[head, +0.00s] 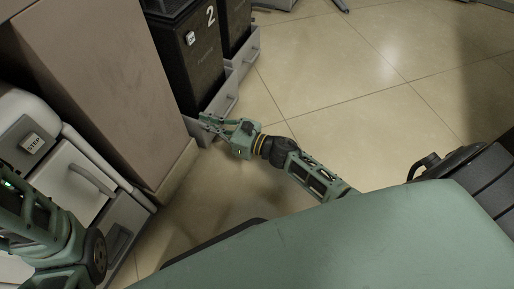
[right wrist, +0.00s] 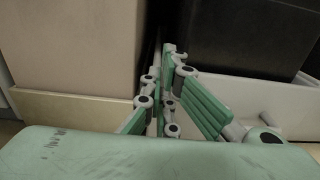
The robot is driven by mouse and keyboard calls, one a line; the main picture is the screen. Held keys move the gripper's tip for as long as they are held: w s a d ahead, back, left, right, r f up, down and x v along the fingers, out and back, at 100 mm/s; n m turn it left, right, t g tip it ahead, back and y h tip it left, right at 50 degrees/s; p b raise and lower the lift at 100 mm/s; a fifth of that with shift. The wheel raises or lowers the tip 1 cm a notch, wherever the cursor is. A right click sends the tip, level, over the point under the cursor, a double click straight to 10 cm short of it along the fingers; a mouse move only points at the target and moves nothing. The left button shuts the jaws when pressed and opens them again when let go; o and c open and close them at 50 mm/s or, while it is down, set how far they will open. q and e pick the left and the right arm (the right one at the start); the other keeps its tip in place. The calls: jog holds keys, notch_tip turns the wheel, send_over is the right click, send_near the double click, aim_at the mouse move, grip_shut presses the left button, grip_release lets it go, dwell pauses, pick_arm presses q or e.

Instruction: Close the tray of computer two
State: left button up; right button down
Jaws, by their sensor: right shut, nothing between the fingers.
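Computer two (head: 197,62) is a black tower marked with a white 2, at the upper middle of the head view. Its pale grey tray (head: 225,95) shows at the tower's foot; how far it stands out is hard to tell. My right gripper (head: 205,122) is shut and empty at the tray's near left end. In the right wrist view its fingers (right wrist: 170,55) point to the gap between the brown cabinet and the tray (right wrist: 245,98). A pale knob-like handle (right wrist: 268,118) on the tray lies right of the fingers. Whether they touch the tray is unclear. My left gripper is not visible.
A brown cabinet (head: 105,85) stands close left of the tray. Another black tower (head: 235,25) with its own grey tray (head: 250,45) is just beyond. A white unit with a STOP label (head: 33,143) is at left. The tiled floor (head: 340,90) is open to the right.

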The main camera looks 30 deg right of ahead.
aim_at(198, 120)
jog(key=b+x, duration=0.1)
jog(key=x, duration=0.2)
jog(key=shift+w+a, duration=0.1)
jog(key=shift+w+a+r, duration=0.1)
jog(key=shift+w, duration=0.1)
jog(key=shift+w+r, duration=0.1)
dwell(0.3)
